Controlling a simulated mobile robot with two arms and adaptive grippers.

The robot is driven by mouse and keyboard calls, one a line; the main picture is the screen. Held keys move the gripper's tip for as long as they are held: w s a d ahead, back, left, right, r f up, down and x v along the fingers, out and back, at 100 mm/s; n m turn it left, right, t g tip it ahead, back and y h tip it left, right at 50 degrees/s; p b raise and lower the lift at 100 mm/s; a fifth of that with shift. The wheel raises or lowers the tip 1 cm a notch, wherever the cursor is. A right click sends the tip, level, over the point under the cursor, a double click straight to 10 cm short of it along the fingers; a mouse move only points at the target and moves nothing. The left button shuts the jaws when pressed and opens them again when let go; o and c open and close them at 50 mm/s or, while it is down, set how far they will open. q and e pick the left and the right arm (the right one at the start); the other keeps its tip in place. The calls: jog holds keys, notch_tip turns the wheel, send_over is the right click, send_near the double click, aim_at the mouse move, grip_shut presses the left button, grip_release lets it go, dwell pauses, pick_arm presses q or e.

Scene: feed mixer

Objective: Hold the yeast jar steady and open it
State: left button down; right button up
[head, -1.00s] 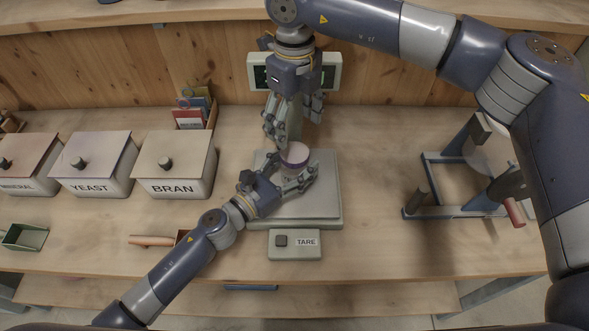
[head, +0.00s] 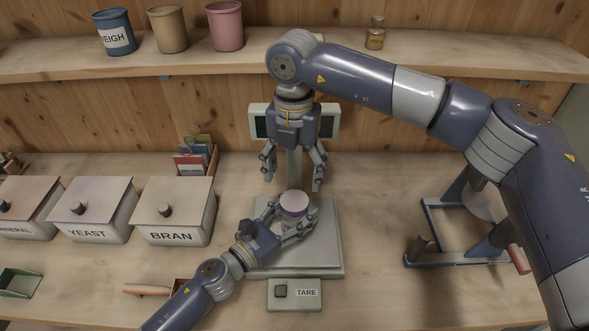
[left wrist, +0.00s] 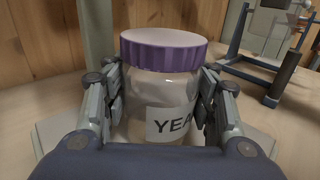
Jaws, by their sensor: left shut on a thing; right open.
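The yeast jar (head: 293,208) stands upright on the scale's platform. In the left wrist view the jar (left wrist: 160,95) has clear walls, a label starting "YEA" and a purple lid (left wrist: 163,50) with a pale top. The lid is on the jar. My left gripper (head: 292,228) is shut around the jar's body below the lid, with a finger on each side. My right gripper (head: 294,180) is open and empty, pointing down above and slightly behind the lid, with its fingers spread wide and apart from it.
The scale (head: 325,255) has a TARE box in front and a display behind my right gripper. Bins marked YEAST (head: 95,220) and BRAN (head: 175,222) stand at left. A blue-framed device (head: 455,258) stands at right. Cups and a small bottle (head: 375,35) sit on the shelf.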

aim_at(295, 201)
jog(key=m, duration=1.1)
jog(key=shift+m, duration=0.3)
jog(key=m, duration=0.3)
jog(key=shift+f, duration=0.1)
jog(key=shift+d+f, duration=0.1)
jog(key=shift+f, duration=3.8)
jog(key=c, duration=1.1)
